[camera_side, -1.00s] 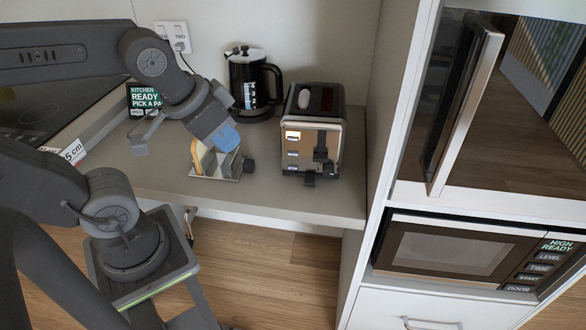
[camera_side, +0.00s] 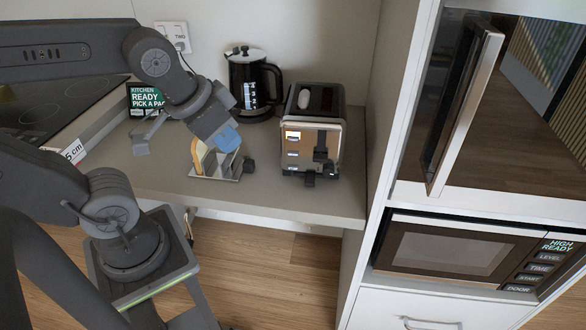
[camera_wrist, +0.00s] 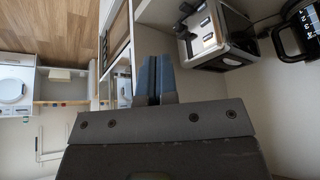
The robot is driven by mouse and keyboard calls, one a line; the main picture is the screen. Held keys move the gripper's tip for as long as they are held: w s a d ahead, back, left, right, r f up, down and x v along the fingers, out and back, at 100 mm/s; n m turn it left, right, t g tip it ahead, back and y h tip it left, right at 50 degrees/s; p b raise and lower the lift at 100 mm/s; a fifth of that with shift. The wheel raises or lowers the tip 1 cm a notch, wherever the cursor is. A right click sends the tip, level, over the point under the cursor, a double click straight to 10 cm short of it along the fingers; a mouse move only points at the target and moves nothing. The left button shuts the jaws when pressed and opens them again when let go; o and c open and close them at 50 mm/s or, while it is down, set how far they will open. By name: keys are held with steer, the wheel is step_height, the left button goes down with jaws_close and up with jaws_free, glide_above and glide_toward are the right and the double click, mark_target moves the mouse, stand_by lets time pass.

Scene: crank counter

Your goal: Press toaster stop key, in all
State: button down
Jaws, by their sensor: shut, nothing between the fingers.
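The toaster (camera_side: 312,130) stands on the counter, silver with a dark top. Its front has a lit key at the upper left, more small keys (camera_side: 292,154) below it, and a dark lever (camera_side: 320,147) at the right. I cannot read which key is the stop key. The toaster also shows in the wrist view (camera_wrist: 226,45), at the upper right. My gripper (camera_side: 227,138) has blue fingertips, shut and empty, to the left of the toaster and apart from it. The fingers (camera_wrist: 155,77) also show in the wrist view, side by side.
A rack with bread slices (camera_side: 205,162) stands just below my gripper, left of the toaster. A dark kettle (camera_side: 251,85) stands behind. A small sign (camera_side: 146,100) and a hob (camera_side: 45,112) are at left. A tall cabinet wall (camera_side: 383,130) bounds the right. The counter front (camera_side: 280,200) is clear.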

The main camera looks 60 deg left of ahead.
mark_target(293, 168)
steer(key=w+f+m+g+y, duration=0.1)
steer(key=w+f+y, duration=0.3)
steer(key=f, duration=0.3)
steer(key=w+f+m+g+y, duration=0.1)
steer(key=w+f+g+y, duration=0.1)
steer(key=f, duration=0.6)
steer(key=w+f+m+g+y, duration=0.2)
steer(key=w+f+y, duration=0.3)
steer(key=f+y, duration=0.2)
steer(key=shift+w+a+f, duration=0.15)
steer(key=shift+f, duration=0.2)
steer(key=shift+w+a+f, duration=0.15)
steer(key=shift+f, duration=0.2)
steer(key=shift+w+a, duration=1.45)
steer(key=shift+a, duration=0.2)
steer(key=shift+w+a, duration=1.45)
steer(key=shift+a, duration=0.2)
steer(key=shift+a, duration=0.1)
steer(key=shift+w+a, duration=0.25)
